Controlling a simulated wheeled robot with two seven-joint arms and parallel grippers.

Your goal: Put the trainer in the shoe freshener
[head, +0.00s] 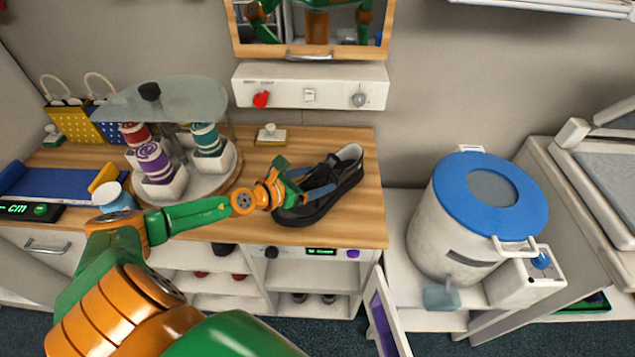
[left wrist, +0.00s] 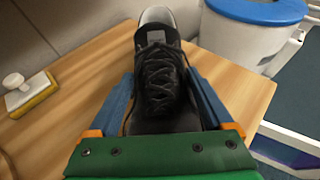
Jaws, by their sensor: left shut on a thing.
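The trainer (head: 340,185) is a black laced shoe on the wooden worktop, its light-lined heel opening towards the back right. My left gripper (head: 308,190) is shut on it, with one blue finger along each side. The left wrist view shows the laces and tongue of the trainer (left wrist: 158,75) between the two fingers; the toe is hidden by the gripper's green body. Under the worktop is a white unit with a lit green display (head: 321,251) and knobs; a door with a purple inner face (head: 384,322) stands open at its right. This may be the shoe freshener.
A white drum with a blue lid (head: 470,225) stands at right. The worktop right of the trainer is clear.

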